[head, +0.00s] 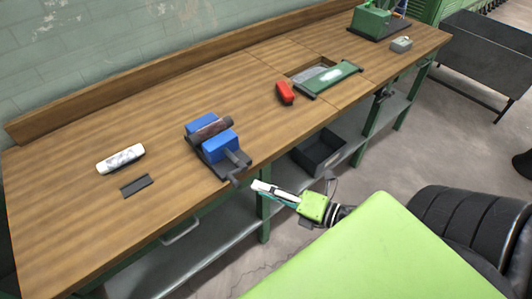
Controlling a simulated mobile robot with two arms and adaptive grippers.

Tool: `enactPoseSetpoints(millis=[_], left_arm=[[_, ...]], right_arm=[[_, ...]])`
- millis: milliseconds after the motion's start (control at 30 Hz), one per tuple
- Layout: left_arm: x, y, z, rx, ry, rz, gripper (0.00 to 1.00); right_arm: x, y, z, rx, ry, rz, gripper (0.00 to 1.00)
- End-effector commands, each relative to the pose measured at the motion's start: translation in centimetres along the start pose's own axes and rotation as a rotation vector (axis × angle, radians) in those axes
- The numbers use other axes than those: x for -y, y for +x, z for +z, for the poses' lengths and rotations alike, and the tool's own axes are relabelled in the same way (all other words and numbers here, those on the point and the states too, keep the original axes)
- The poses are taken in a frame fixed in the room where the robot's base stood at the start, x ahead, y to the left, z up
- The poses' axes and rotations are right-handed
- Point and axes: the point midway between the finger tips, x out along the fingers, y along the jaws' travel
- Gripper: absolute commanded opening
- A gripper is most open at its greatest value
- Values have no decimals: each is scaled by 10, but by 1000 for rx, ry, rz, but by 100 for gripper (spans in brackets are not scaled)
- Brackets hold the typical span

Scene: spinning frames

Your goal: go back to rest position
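My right gripper (275,191) shows in front of the workbench's front edge, a little right of the blue vise. Its pale fingers point left toward the bench and lie close together; nothing shows between them, but whether they are fully shut is too small to tell. The green wrist part (314,206) and dark arm lead back behind my green body. My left gripper is not in view. The wooden workbench (90,216) runs from the lower left to the upper right.
On the bench are a blue vise (218,149) holding a brownish cylinder, a white roll (121,158), a dark flat bar (136,185), a red object (285,92) and a green-framed panel (329,79). A black bin (318,152) sits below. Grey floor (425,145) lies open to the right.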

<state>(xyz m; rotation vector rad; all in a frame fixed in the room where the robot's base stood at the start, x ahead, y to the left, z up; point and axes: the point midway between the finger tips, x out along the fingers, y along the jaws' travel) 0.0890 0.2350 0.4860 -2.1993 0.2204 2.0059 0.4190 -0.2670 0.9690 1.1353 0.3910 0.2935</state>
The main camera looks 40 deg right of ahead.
Motion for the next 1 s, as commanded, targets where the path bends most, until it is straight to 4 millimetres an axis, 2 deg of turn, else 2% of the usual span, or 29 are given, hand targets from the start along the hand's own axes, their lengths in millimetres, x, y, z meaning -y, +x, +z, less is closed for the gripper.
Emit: enactPoseSetpoints(millis=[433, 500, 567, 667, 767, 800, 867, 900, 967, 1000], left_arm=[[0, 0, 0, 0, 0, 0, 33], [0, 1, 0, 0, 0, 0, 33], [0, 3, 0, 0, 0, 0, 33], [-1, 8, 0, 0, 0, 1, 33], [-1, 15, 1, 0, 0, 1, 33], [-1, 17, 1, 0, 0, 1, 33], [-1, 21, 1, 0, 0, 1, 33], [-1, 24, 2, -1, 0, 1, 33], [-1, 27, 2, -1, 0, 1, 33], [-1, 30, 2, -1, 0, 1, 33]], right_arm=[[0, 0, 0, 1, 2, 0, 33], [7, 1, 0, 8, 20, -11, 33], [22, 1, 0, 25, 63, -34, 33], [71, -1, -1, 80, 204, -110, 33], [142, -7, -12, 166, 417, -222, 33], [172, -12, -20, 204, 509, -270, 33], [215, -20, -35, 263, 646, -342, 33], [242, -26, -48, 302, 734, -390, 33], [281, -37, -69, 363, 865, -461, 33], [306, -46, -86, 405, 950, -511, 33]])
